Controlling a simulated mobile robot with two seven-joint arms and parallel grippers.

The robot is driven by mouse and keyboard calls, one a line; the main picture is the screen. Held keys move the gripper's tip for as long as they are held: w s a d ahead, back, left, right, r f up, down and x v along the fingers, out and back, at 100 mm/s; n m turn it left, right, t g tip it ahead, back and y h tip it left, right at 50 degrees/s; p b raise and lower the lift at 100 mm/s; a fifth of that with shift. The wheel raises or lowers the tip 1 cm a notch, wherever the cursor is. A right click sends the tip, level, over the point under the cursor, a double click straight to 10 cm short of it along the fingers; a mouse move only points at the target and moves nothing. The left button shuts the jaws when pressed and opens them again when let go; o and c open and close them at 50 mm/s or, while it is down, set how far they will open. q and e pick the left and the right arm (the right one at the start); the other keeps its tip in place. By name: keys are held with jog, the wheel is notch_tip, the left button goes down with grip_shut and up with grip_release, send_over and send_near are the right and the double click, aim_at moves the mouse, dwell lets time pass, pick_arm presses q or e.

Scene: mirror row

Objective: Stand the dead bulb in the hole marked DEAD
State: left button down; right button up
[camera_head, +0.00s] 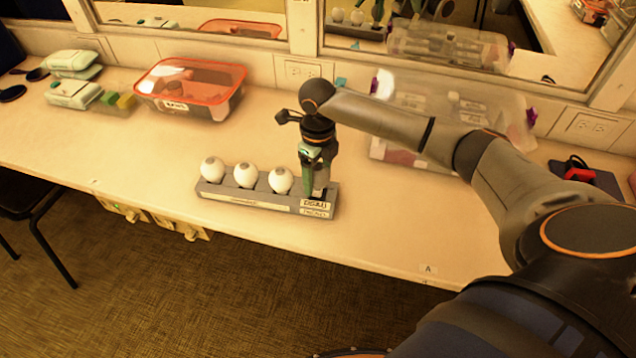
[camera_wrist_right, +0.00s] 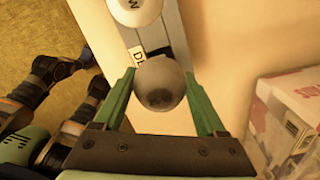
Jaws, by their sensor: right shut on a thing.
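The grey rack (camera_head: 256,203) stands near the counter's front edge in the head view. Three white bulbs (camera_head: 246,175) stand upright in its holes. Its right end bears the DEAD label (camera_head: 314,205). My right gripper (camera_head: 318,183) points down over that end, shut on the dead bulb. In the right wrist view the dead bulb (camera_wrist_right: 160,84), grey with a darkened crown, is between the green fingers. The DEAD label (camera_wrist_right: 138,55) is partly covered by it. The bulb's base and the hole under it are hidden, so I cannot tell how far in it is.
An orange-rimmed clear tub (camera_head: 190,88) and green-white packs (camera_head: 73,78) stand at the back left. A clear case (camera_head: 450,105) is behind my right arm. Mirrors line the wall. The counter left of the rack is clear.

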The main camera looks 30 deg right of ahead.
aim_at(318, 185)
jog(key=shift+w+d+f, duration=0.15)
jog(key=shift+d+f, duration=0.05)
jog(key=shift+f, duration=1.55)
jog(key=shift+f, duration=0.1)
jog(key=o, duration=1.1)
notch_tip(318, 185, up, 12)
jog(key=shift+r, duration=0.15)
